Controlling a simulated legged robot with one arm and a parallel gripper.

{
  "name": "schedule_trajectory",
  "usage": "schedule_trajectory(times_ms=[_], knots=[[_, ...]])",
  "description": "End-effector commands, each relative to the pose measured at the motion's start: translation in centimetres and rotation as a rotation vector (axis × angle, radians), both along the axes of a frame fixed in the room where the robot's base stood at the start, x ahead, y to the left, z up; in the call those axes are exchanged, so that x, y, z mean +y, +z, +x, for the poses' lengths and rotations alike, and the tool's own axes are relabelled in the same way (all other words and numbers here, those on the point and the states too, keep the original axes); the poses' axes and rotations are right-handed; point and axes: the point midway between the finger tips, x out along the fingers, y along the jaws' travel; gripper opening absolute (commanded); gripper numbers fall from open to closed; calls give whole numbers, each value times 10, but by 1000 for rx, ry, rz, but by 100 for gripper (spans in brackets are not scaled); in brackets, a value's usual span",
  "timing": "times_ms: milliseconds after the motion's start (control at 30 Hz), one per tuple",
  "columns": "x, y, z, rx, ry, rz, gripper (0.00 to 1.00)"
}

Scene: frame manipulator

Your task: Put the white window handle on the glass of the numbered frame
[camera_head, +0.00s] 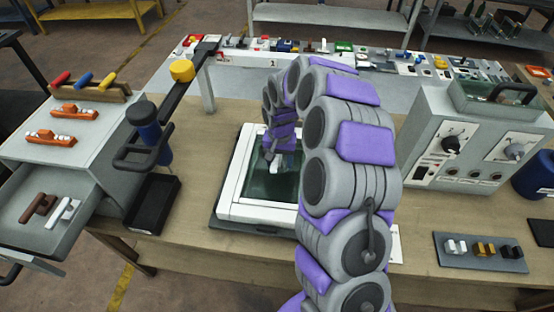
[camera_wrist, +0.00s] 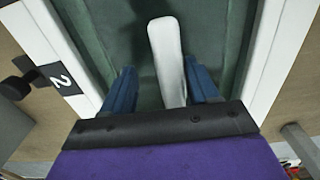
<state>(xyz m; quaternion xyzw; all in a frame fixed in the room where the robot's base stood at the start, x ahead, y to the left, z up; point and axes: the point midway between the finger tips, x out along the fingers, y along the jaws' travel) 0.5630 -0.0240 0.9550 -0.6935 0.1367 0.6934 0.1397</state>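The white window handle (camera_wrist: 167,55) lies between my gripper's two blue fingers in the wrist view, over the dark green glass (camera_wrist: 222,40). My gripper (camera_wrist: 162,85) is open around it: a gap shows at the left finger, and the right finger is close beside the handle. I cannot tell whether the handle touches the glass. The white frame (camera_wrist: 290,40) carries a black number 2 label (camera_wrist: 60,79). In the head view, the frame (camera_head: 262,212) lies flat on the wooden bench, with my gripper (camera_head: 277,155) over its glass, partly hidden by my arm.
A grey drawer (camera_head: 85,200) at left holds a brown handle (camera_head: 38,206) and another white handle (camera_head: 63,211). A black bin (camera_head: 152,205) stands left of the frame. A grey control box (camera_head: 470,145) stands at right, behind a tray of small blocks (camera_head: 478,262).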

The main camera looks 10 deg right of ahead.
Motion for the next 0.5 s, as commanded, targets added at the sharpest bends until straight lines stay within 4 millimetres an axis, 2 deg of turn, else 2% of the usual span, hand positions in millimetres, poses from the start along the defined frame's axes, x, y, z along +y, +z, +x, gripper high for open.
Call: schedule_trajectory(times_ms=[267, 500], knots=[[6, 2, 0, 0, 2, -5, 59], [2, 25, 0, 0, 2, -3, 59]])
